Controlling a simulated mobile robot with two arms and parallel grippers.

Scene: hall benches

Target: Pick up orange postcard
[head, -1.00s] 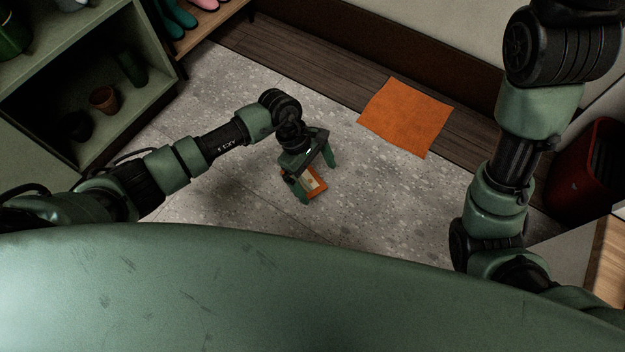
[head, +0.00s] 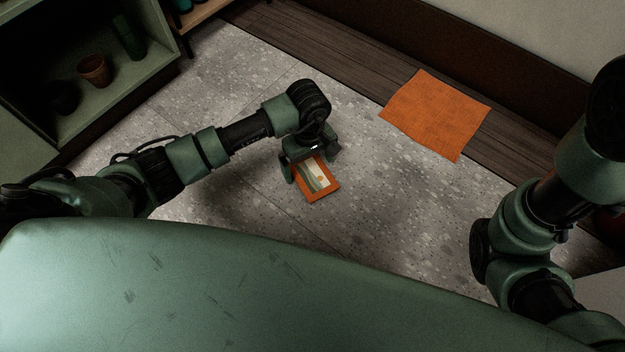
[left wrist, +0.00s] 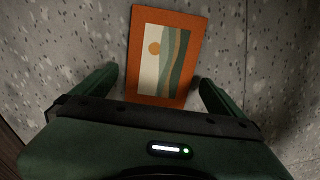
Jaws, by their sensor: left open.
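The orange postcard (head: 319,184) lies on the grey speckled floor and has a pale landscape picture with an orange sun. It also shows in the left wrist view (left wrist: 141,100), where its lower part lies between the two fingers. My left gripper (head: 303,176) is open over the postcard, with one finger on each side and none visibly touching it. In the left wrist view the gripper (left wrist: 158,85) hides the postcard's near edge. My right arm is at the right of the head view, and its gripper is out of the picture.
An orange cloth (head: 436,115) lies across the floor and the dark wood strip by the wall. A green shelf (head: 150,88) with several pots stands at upper left. The floor around the postcard is clear.

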